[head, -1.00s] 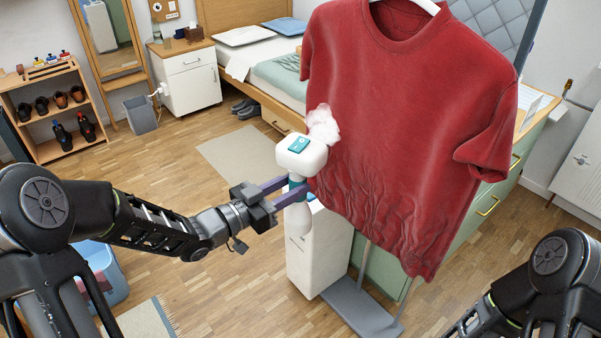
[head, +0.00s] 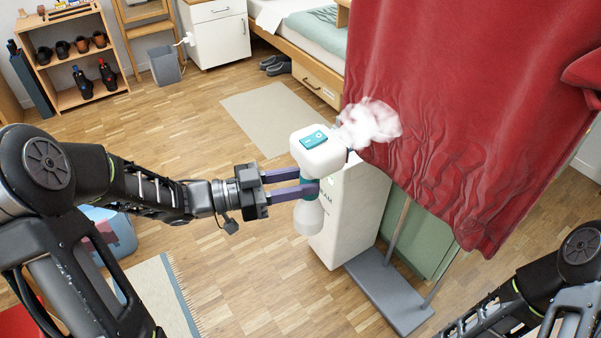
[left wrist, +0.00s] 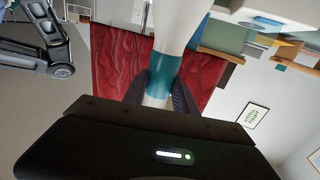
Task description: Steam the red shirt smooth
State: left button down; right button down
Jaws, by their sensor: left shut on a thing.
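The red shirt (head: 450,90) hangs at the right of the head view, its top cut off by the frame. Its upper part looks smooth; wrinkles show along the lower part and hem. My left gripper (head: 306,188) is shut on the teal neck of the white steamer head (head: 318,152), left of the shirt's lower left edge. White steam (head: 370,123) puffs from the head against the shirt. The shirt (left wrist: 112,60) also shows in the left wrist view behind the steamer (left wrist: 180,25). The fingers of my right gripper are out of view.
A white steamer base (head: 345,215) and a grey stand foot (head: 385,290) stand on the floor below the shirt. A green drawer cabinet (head: 425,240) is behind them. A bed (head: 300,70) and shoe rack (head: 70,60) are farther back. The floor at left centre is mostly clear.

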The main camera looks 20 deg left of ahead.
pick_arm(q)
jog(key=shift+w+d, duration=0.1)
jog(key=shift+w, duration=0.05)
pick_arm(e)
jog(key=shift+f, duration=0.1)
pick_arm(q)
jog(key=shift+w+d+f+b, duration=0.1)
jog(key=shift+w+d+b, duration=0.55)
jog(key=shift+w+d, duration=0.85)
jog(key=shift+w, duration=0.35)
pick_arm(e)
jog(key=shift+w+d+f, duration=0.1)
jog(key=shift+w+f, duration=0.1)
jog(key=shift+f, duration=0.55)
